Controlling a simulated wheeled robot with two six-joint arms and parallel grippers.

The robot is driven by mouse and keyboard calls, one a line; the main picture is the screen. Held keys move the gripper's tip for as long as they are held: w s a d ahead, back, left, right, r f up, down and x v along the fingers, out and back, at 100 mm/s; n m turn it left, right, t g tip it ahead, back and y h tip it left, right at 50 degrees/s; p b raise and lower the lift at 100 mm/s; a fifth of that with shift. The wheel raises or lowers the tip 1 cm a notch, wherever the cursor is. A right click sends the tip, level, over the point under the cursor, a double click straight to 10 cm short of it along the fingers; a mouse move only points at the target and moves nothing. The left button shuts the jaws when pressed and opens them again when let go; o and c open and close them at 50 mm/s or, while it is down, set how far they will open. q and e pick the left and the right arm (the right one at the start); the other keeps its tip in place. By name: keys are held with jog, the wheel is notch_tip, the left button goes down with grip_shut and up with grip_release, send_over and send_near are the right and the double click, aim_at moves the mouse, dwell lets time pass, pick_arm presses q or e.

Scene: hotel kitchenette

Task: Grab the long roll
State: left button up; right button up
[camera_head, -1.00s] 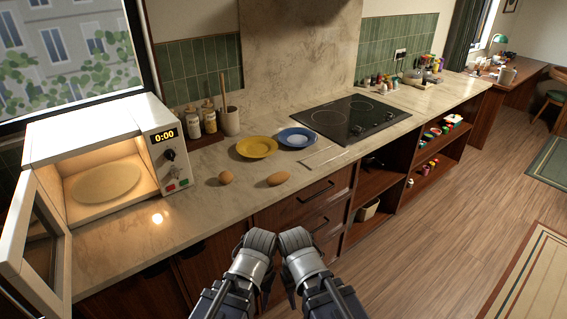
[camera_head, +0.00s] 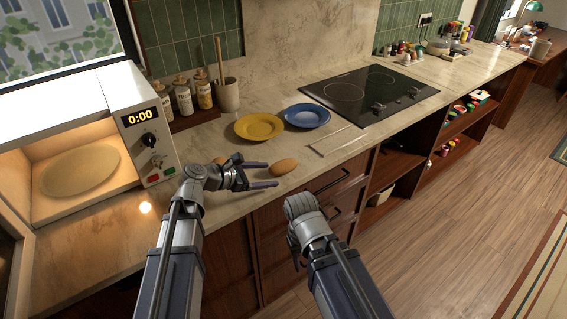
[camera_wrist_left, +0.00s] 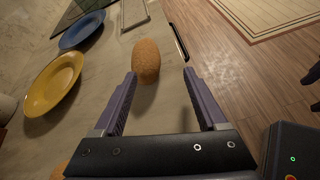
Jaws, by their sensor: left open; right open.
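The long roll (camera_head: 284,167) is a brown oblong bread roll lying on the counter near its front edge. In the left wrist view the long roll (camera_wrist_left: 146,62) is just ahead of and partly between the fingertips, nearer the left finger. My left gripper (camera_head: 270,176) is open and empty, with its fingers pointing at the roll over the counter. It also shows in the left wrist view (camera_wrist_left: 159,74). A second, rounder roll (camera_head: 221,160) lies to the left, partly hidden behind my left gripper. My right gripper (camera_head: 303,212) is open in front of the drawers, its fingers mostly hidden.
A yellow plate (camera_head: 259,127) and a blue plate (camera_head: 307,116) lie behind the roll. A black cooktop (camera_head: 368,93) is to the right. The open microwave (camera_head: 85,140) stands at the left. Jars (camera_head: 184,97) and a utensil crock (camera_head: 228,95) stand at the back.

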aim_at(276, 167)
pick_arm(q)
jog(key=shift+w+a+r+n+t, duration=0.25)
jog(key=shift+w+n, duration=0.1)
jog(key=shift+w, duration=0.1)
jog(key=shift+w+a+r+n+t, duration=0.15)
jog(key=shift+w+a+r+n, duration=0.1)
jog(key=shift+w+n, duration=0.15)
jog(key=shift+b+x, duration=1.45)
jog(key=shift+x, duration=2.2)
jog(key=shift+w+d+f, duration=0.1)
jog(key=shift+d+f, duration=0.05)
jog(key=shift+d, duration=0.15)
pick_arm(e)
jog(key=f, duration=0.3)
jog(key=shift+w+f, duration=0.1)
jog(key=shift+w, duration=0.2)
pick_arm(q)
jog(key=shift+c, duration=0.2)
jog(key=c, duration=1.1)
